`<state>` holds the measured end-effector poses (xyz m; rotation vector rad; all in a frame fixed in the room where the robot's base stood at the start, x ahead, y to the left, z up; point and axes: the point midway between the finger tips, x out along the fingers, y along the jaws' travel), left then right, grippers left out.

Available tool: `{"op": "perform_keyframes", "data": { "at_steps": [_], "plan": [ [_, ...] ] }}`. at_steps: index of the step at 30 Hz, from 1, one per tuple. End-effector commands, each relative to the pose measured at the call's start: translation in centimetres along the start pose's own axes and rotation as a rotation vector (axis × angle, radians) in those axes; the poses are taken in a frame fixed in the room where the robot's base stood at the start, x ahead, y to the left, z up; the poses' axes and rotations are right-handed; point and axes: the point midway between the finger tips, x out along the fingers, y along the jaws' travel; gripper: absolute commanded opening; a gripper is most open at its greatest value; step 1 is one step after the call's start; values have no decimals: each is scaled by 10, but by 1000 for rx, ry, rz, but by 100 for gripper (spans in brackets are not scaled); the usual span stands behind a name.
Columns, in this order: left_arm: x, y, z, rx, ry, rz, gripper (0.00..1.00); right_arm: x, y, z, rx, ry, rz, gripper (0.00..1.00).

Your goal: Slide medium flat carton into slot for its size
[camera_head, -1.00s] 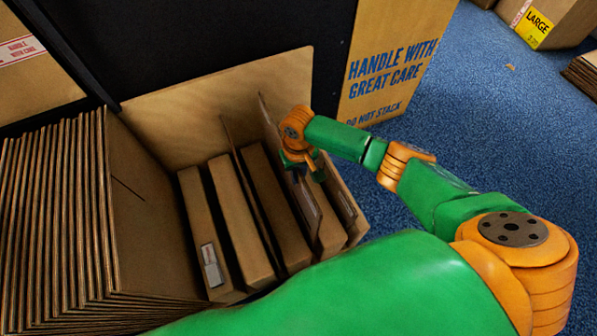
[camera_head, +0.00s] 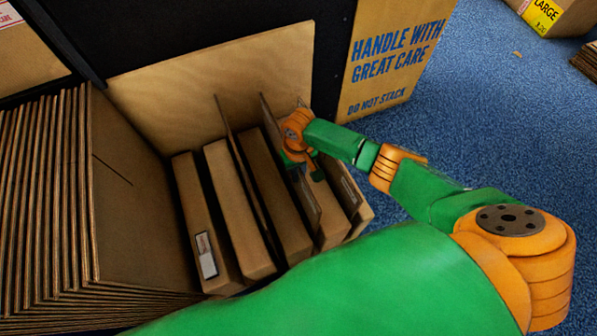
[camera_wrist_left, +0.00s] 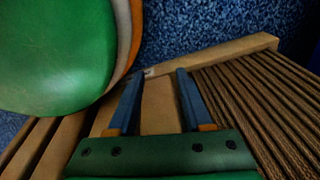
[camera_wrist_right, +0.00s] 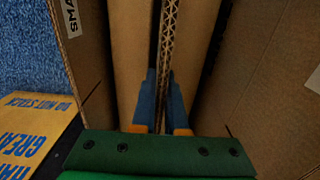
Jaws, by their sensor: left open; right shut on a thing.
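My right gripper (camera_head: 308,172) is shut on the edge of a thin flat brown carton (camera_head: 277,130). In the right wrist view the carton's corrugated edge (camera_wrist_right: 168,40) runs between the fingers (camera_wrist_right: 160,105). The carton stands upright, partly down between thicker brown blocks in a wooden rack (camera_head: 210,85); its lower edge is hidden. Another thin sheet (camera_head: 232,135) stands upright farther left in the rack. My left gripper (camera_wrist_left: 155,85) is open and empty above the rack in the left wrist view; in the head view I cannot make out its fingers.
A dense stack of flat cartons (camera_head: 45,200) stands left of the rack. A panel reading SMA, cut off, (camera_wrist_right: 75,50) is close beside my right gripper. A handle-with-care box (camera_head: 395,50) stands behind. A LARGE-labelled box (camera_head: 560,15) is on the open blue floor.

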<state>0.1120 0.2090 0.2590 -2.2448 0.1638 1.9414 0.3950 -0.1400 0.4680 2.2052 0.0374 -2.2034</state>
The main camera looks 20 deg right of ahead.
Motion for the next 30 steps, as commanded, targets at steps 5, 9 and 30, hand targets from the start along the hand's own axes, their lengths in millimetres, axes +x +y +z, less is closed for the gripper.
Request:
{"op": "perform_keyframes", "data": {
  "at_steps": [5,9,30],
  "plan": [
    [0,0,1,0,-2,0,50,-1,0,0,0,1,0,14],
    [-1,0,3,0,-5,0,50,-1,0,0,0,1,0,46],
    [-39,20,19,15,-54,38,50,-72,0,0,-1,1,0,46]
  ]
}}
